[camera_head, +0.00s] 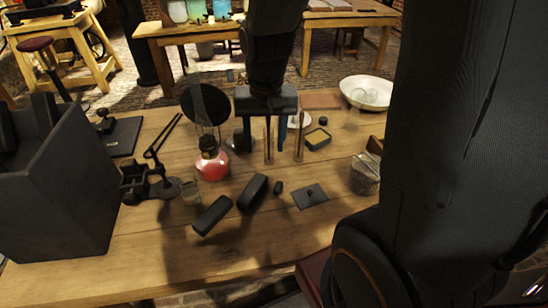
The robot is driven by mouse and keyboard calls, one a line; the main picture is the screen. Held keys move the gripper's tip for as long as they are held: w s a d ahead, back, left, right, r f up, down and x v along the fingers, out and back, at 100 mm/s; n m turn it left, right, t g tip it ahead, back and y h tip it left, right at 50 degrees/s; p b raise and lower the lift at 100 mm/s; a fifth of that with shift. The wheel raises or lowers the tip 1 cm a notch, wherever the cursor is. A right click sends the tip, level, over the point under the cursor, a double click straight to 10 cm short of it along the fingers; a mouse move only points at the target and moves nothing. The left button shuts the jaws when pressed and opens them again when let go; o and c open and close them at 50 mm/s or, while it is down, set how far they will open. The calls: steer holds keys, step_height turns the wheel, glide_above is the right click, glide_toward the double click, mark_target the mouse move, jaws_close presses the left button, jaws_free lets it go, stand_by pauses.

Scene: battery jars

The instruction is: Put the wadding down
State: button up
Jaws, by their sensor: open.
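I cannot pick out the wadding with certainty. A small dark tin (317,138) with a yellowish filling lies just right of the fingers. A whitish round thing (303,119) is partly hidden behind the gripper. Whether either is the wadding cannot be told.
Black blocks (212,215) and a dark knobbed plate (310,196) lie in front. A glass jar (365,178) and white bowl (367,92) are right. The front table area is clear.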

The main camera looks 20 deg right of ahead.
steer(key=s+n, duration=0.3)
steer(key=s, duration=0.3)
steer(key=shift+f+n, duration=0.3)
stand_by(0.4)
